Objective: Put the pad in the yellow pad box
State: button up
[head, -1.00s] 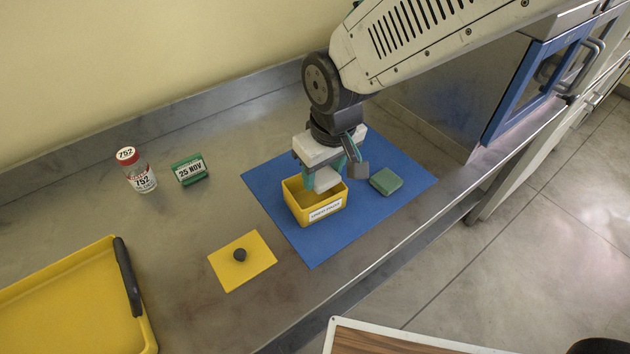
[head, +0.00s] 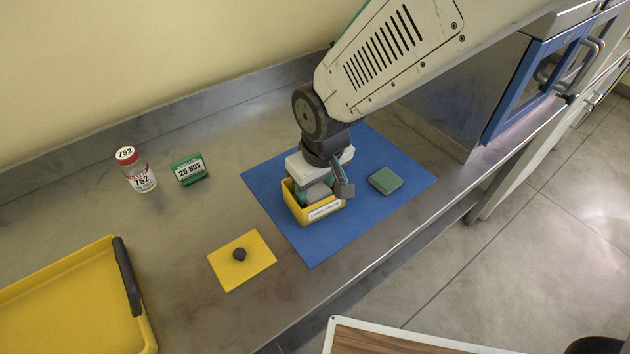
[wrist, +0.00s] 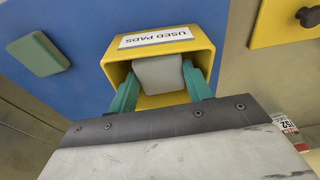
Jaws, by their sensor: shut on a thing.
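The yellow pad box (head: 326,209) stands on the blue mat, with a white label on its front that reads "USED PADS" in the wrist view (wrist: 190,41). My gripper (wrist: 160,86) points down into the box, its green fingers shut on a light grey pad (wrist: 158,73). The pad is inside the box's opening, between the walls; it also shows in the head view (head: 318,192). Whether the pad touches the box floor is hidden.
A green block (head: 386,181) lies on the blue mat (head: 372,219), right of the box. A yellow lid with a dark knob (head: 240,255) lies at front left. A bottle (head: 137,171), a green date block (head: 190,169) and a yellow tray (head: 75,300) stand further left.

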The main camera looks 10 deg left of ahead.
aim_at(322, 196)
jog(key=o, duration=0.8)
jog(key=shift+f, duration=0.1)
jog(key=shift+o, duration=0.2)
jog(key=shift+r, duration=0.55)
notch_tip(322, 196, up, 12)
jog(key=s+d, duration=0.1)
jog(key=shift+d, duration=0.15)
jog(key=shift+d, duration=0.1)
